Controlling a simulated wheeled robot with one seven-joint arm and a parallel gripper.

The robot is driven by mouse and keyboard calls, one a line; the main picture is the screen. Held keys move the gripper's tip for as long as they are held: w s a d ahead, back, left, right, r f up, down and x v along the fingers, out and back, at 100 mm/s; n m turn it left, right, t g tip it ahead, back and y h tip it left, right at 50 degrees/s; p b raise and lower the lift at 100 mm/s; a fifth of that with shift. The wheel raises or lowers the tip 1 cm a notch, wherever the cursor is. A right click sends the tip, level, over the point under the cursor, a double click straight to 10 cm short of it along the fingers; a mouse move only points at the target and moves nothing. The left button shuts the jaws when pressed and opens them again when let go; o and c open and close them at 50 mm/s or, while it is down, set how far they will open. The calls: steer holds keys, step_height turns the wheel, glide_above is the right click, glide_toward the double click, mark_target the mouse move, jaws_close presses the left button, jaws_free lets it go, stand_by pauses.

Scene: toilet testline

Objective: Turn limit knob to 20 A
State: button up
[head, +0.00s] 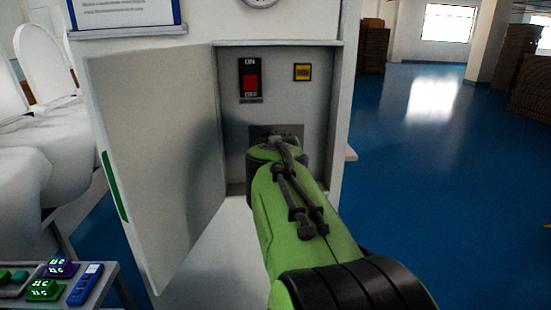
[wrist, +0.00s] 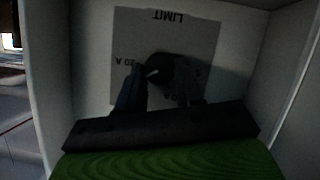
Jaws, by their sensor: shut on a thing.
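The limit knob (wrist: 178,68) is dark and round on a grey plate (wrist: 190,30) in the wrist view, which shows the plate upside down. The plate reads LIMIT, with 20 A to the left of the knob. A short white pointer mark on the knob faces left, toward the 20 A side; its exact alignment is hard to tell in the dim light. My gripper (wrist: 160,88) has its dark fingers on the knob and is shut on it. In the head view, the plate (head: 262,131) shows only at its top, and my green arm hides the knob and the fingers.
The plate sits inside an open cabinet, with its door (head: 150,150) swung out left. Above are a red ON/OFF switch (head: 250,82) and a yellow button (head: 302,72). Cabinet side walls stand close around my gripper. Blue floor (head: 430,170) is clear at right.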

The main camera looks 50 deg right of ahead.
steer(key=m, duration=0.1)
steer(key=m+t+y+b, duration=0.2)
steer(key=m, duration=0.1)
steer(key=shift+s+d+f, duration=0.2)
steer(key=shift+s, duration=0.05)
stand_by(0.5)
steer(key=o, duration=1)
steer(key=shift+r, duration=0.1)
steer(key=shift+s+a+r, duration=0.2)
steer(key=p+v, duration=0.1)
steer(key=v, duration=0.6)
steer(key=p+v, duration=0.1)
steer(key=v, duration=0.7)
steer(key=shift+s+d+f, duration=0.1)
steer(key=shift+s+f, duration=0.1)
steer(key=shift+s, duration=0.05)
